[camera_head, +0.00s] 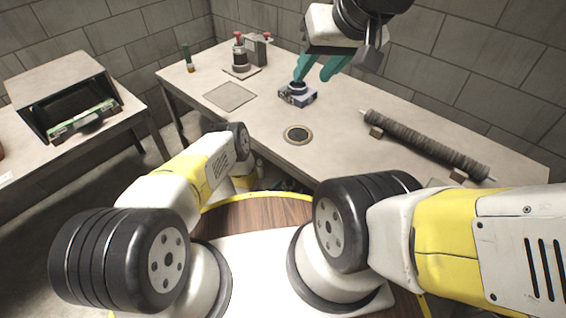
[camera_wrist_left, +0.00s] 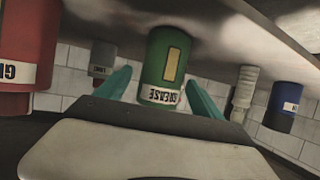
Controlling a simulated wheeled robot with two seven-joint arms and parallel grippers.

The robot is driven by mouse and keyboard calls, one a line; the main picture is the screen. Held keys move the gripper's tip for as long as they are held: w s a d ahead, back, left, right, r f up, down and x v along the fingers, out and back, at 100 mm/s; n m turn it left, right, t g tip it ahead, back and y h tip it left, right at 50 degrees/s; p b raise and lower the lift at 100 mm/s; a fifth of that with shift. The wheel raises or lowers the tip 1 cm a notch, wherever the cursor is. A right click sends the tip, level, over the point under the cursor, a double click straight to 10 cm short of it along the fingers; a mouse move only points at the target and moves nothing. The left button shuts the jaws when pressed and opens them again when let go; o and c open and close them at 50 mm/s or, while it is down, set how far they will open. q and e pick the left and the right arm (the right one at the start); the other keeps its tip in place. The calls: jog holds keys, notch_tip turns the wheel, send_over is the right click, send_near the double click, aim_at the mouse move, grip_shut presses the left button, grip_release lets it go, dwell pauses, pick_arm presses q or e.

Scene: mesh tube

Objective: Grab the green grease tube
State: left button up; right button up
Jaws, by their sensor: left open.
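The green grease tube (camera_wrist_left: 166,58) shows in the left wrist view with its white GREASE label upside down. My left gripper (camera_wrist_left: 159,76) is open, with one teal finger on each side of the tube. Small gaps show between fingers and tube; I cannot tell how deep it sits between them. In the head view the left gripper is mostly hidden beyond my arm, below the table's front edge. My right gripper (camera_head: 311,80) is open above the table, its teal fingers apart near a small blue-grey device (camera_head: 297,94).
A red tube (camera_wrist_left: 27,40), a grey tube (camera_wrist_left: 102,58), a whitish tube (camera_wrist_left: 243,88) and a blue tube (camera_wrist_left: 283,103) stand around the green one. On the table (camera_head: 350,165) lie a ribbed roller (camera_head: 425,143) and a flat square plate (camera_head: 230,95). A side table holds an open box (camera_head: 62,92).

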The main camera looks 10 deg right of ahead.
pick_arm(q)
jog(key=shift+x, duration=1.8)
jog(key=shift+f, duration=0.1)
jog(key=c, duration=1.6)
jog(key=shift+w, duration=0.1)
